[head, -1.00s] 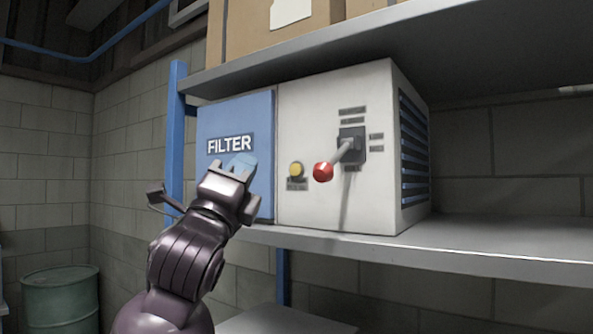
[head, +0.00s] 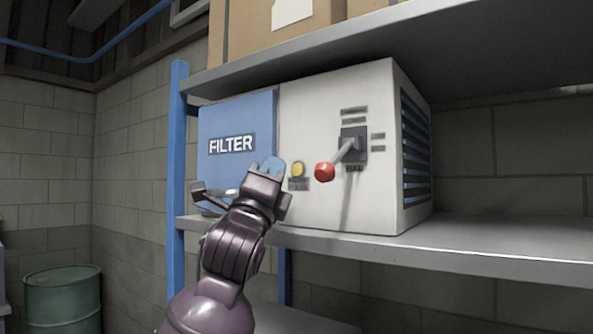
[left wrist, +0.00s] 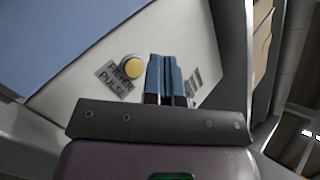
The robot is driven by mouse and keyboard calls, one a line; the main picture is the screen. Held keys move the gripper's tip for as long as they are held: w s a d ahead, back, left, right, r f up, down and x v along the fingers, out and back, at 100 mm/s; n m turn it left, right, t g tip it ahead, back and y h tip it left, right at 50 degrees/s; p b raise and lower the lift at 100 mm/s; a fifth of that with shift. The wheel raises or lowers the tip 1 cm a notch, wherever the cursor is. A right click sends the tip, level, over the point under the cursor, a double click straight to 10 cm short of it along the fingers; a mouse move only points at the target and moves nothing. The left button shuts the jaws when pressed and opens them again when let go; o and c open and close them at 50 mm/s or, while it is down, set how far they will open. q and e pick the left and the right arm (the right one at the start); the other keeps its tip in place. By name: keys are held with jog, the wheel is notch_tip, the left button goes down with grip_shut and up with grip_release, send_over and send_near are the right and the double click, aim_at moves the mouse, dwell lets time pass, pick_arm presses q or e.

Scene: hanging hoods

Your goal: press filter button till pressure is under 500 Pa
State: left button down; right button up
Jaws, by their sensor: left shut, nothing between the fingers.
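The filter unit (head: 338,210) is a white box with a blue door marked FILTER (head: 231,144) on its left. A round yellow button (head: 297,169) sits on the white front. In the left wrist view the yellow button (left wrist: 133,67) has a label reading FILTER PULSE (left wrist: 115,81) beside it. My left gripper (head: 272,166) is shut and empty, its blue fingertips just left of the button in the head view. In the left wrist view the shut fingertips (left wrist: 165,62) are right of the button, apart from it. No pressure readout shows. My right gripper is not in view.
A lever with a red knob (head: 324,172) sticks out right of the button. The unit stands on a grey shelf (head: 480,251) with another shelf above bearing cardboard boxes (head: 300,30). A blue post (head: 176,150) stands left. A green drum (head: 62,300) stands at lower left.

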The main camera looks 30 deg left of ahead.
pick_arm(q)
jog(key=shift+w, duration=1)
dwell(1.4)
jog(key=shift+w+d, duration=0.1)
jog(key=shift+w, duration=0.35)
jog(key=shift+w, duration=0.35)
dwell(0.7)
jog(key=shift+s, duration=0.8)
jog(key=s, duration=0.5)
jog(key=shift+a, duration=0.25)
dwell(0.4)
